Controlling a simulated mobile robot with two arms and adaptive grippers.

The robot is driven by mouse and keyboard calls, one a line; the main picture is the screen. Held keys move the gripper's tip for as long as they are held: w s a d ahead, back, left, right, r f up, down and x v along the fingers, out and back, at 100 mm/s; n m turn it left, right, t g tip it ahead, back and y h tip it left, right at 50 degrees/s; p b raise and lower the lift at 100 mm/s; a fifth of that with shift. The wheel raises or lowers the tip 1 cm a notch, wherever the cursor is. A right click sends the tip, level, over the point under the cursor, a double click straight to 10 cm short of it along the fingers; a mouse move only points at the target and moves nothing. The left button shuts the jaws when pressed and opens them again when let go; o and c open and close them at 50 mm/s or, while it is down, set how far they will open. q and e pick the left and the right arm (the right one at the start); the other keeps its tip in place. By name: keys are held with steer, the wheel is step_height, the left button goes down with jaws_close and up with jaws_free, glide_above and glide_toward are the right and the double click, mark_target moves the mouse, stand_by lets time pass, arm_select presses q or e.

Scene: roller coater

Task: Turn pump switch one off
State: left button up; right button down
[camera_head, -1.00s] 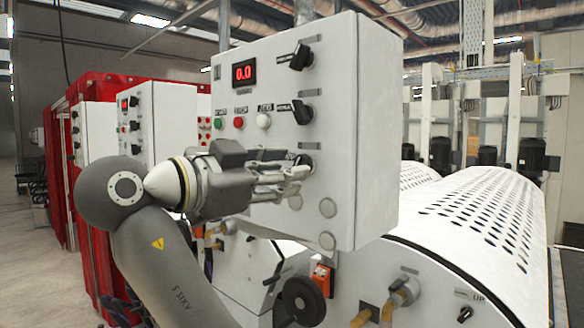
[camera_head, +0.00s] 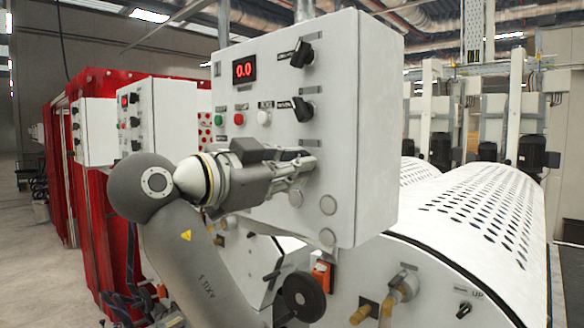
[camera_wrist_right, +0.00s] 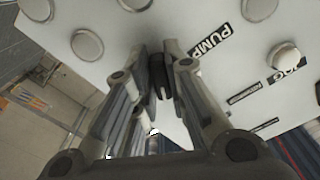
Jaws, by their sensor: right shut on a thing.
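A white control box (camera_head: 340,120) carries a column of black rotary switches on its front. The lowest switch is hidden behind my right gripper (camera_head: 308,164) in the head view. In the right wrist view its black knob (camera_wrist_right: 158,76) sits between the two fingers of the right gripper (camera_wrist_right: 156,58), beside a black label reading PUMP (camera_wrist_right: 210,45). The fingers are closed on the knob. Which way the knob points is hard to tell. My left gripper is not in view.
Above are a middle switch (camera_head: 302,108) and a top switch (camera_head: 301,53). A red display (camera_head: 243,70) reads 0.0, over green (camera_head: 220,120), red (camera_head: 239,118) and white (camera_head: 264,117) buttons. A perforated white roller cover (camera_head: 490,205) stands right. Open floor lies far left.

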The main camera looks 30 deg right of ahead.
steer(key=shift+s+n+b, duration=0.15)
steer(key=shift+n+b, duration=1.6)
steer(key=shift+n, duration=1.25)
steer(key=shift+s+n+b, duration=0.1)
steer(key=shift+n+b, duration=1.6)
steer(key=shift+n, duration=1.3)
steer(key=c, duration=1.5)
jaws_free()
steer(key=shift+o, duration=0.2)
